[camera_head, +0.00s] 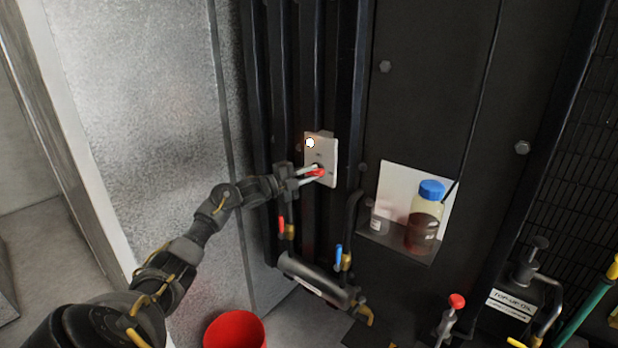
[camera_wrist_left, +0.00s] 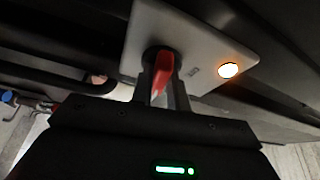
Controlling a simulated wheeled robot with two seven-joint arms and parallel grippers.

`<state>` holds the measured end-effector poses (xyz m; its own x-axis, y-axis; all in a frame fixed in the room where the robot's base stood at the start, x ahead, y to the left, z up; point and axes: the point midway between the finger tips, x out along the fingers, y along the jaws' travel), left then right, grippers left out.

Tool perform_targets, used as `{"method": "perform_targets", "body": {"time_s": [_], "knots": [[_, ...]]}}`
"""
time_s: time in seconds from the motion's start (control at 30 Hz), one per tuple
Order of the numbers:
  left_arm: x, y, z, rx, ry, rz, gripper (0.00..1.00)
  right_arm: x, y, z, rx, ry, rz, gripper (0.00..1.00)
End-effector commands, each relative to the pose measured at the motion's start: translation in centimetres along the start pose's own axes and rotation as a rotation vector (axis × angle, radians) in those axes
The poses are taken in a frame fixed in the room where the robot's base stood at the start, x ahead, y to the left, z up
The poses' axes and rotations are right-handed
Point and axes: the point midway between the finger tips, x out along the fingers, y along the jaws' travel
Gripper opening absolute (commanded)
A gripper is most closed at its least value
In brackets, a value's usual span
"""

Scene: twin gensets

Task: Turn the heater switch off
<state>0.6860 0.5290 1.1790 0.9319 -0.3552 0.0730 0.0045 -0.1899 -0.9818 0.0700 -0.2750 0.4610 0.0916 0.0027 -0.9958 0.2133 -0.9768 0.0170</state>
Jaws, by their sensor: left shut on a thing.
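The heater switch is a red handle (camera_head: 319,172) on a pale plate (camera_head: 321,150) fixed to the dark panel in the head view. A round lamp (camera_head: 310,142) on the plate's upper part glows. My left gripper (camera_head: 315,174) reaches the plate and is shut on the red handle. In the left wrist view the red handle (camera_wrist_left: 163,72) stands between my two fingers, the plate (camera_wrist_left: 178,38) is behind it, and the lit lamp (camera_wrist_left: 228,70) is to its right. The plate's small lettering is too small to read. My right gripper is not in view.
Below the plate are a red-handled valve (camera_head: 281,224), a blue-handled valve (camera_head: 339,254) and a dark horizontal cylinder (camera_head: 312,281). A shelf at right holds a blue-capped bottle (camera_head: 424,220). A red bucket (camera_head: 235,330) stands on the floor. A grey metal wall (camera_head: 160,110) is at left.

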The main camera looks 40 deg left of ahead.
Motion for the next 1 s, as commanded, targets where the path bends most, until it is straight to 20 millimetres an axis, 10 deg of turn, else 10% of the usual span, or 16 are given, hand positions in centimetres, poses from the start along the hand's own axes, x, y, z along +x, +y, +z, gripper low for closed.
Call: {"method": "perform_targets", "body": {"time_s": [1.0], "knots": [[0.1,0.5,-0.3,-0.887,0.0,-0.366,0.0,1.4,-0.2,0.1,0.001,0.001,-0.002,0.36]]}}
